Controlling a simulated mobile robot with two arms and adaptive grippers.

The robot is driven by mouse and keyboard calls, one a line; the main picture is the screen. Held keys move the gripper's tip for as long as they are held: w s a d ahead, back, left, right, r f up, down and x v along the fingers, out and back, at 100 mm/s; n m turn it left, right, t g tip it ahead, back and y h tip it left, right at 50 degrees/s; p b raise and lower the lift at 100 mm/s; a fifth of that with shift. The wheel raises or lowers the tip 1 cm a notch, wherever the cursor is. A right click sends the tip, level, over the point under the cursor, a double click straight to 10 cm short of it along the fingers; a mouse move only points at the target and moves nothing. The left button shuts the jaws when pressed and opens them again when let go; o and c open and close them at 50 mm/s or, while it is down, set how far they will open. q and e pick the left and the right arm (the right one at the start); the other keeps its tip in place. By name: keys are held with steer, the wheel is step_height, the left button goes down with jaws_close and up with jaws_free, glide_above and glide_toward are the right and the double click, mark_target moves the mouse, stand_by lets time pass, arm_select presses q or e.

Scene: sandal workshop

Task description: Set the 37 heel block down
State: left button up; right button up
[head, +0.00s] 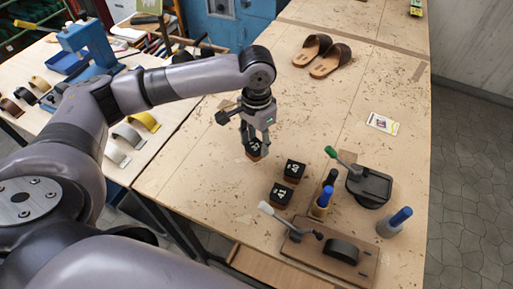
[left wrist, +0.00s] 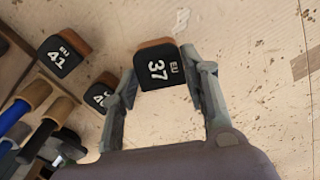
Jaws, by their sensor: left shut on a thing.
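The 37 heel block (left wrist: 157,68) is dark with a white "EU 37" on top and a brown edge. My left gripper (left wrist: 163,85) is shut on it, one finger at each side. In the head view the block (head: 253,150) is under my left gripper (head: 257,138), at or just above the wooden table (head: 200,155); I cannot tell whether it touches. A block marked 41 (left wrist: 63,56) and a partly hidden block marked 40-something (left wrist: 101,92) lie nearby. In the head view they appear as two dark blocks (head: 294,170) and (head: 281,194). My right gripper is not in view.
Brown sandals (head: 322,57) and a card (head: 382,123) lie farther back. The table's middle is clear.

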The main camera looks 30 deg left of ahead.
mark_target(257, 146)
arm_select(q)
steer(key=shift+f+p, duration=0.3)
steer(key=shift+f, duration=1.75)
steer(key=shift+f, duration=0.1)
steer(key=o, duration=1.1)
steer(key=shift+o, duration=0.2)
steer(key=shift+r, duration=0.5)
step_height(257, 146, up, 11)
steer(key=shift+f+b, duration=0.2)
steer(key=shift+b, duration=1)
steer(key=shift+r, duration=0.35)
